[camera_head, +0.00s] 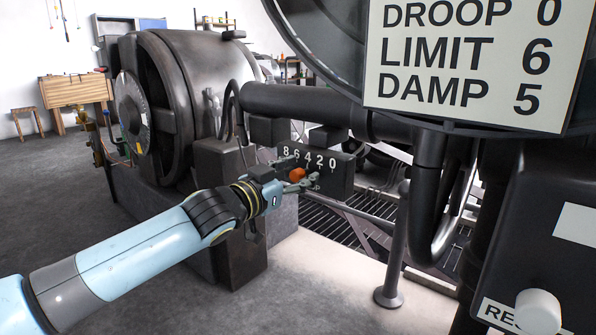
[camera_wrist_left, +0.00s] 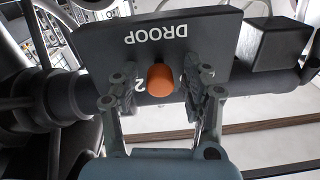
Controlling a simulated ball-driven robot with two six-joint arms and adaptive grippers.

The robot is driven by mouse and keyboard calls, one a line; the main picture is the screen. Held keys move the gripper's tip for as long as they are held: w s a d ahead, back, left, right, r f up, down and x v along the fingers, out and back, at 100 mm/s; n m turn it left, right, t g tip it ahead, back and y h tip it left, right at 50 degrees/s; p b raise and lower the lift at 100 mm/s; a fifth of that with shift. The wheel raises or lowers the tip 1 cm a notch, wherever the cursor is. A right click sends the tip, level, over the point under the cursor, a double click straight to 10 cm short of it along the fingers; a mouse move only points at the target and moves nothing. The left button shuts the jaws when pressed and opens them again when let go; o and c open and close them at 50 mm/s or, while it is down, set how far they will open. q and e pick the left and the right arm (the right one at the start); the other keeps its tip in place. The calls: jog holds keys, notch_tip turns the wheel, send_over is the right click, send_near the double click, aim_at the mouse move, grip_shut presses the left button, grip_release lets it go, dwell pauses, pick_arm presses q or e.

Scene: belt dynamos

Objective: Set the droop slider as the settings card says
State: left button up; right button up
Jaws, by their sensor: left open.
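The settings card (camera_head: 478,62) at the upper right of the head view reads DROOP 0, LIMIT 6, DAMP 5. The droop slider's dark plate (camera_head: 342,180) carries a scale reading 8, 6, 4, 2, 0 from left to right. Its orange knob (camera_head: 297,174) stands near the middle of the scale; the exact mark is hard to tell. In the left wrist view the plate is upside down, with DROOP printed on it, and the orange knob (camera_wrist_left: 161,80) stands between the fingers. My left gripper (camera_wrist_left: 160,92) is open, one finger on each side of the knob, with gaps showing.
A thick dark pipe (camera_head: 300,102) runs just above the slider plate. A thin post (camera_head: 393,255) stands to its right, and a large dynamo drum (camera_head: 195,85) is behind to the left. A white knob (camera_head: 538,312) sits at the lower right. Pale floor is clear in front.

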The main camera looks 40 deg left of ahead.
pick_arm(q)
jog(key=shift+w, duration=0.15)
jog(key=shift+c, duration=0.3)
grip_shut()
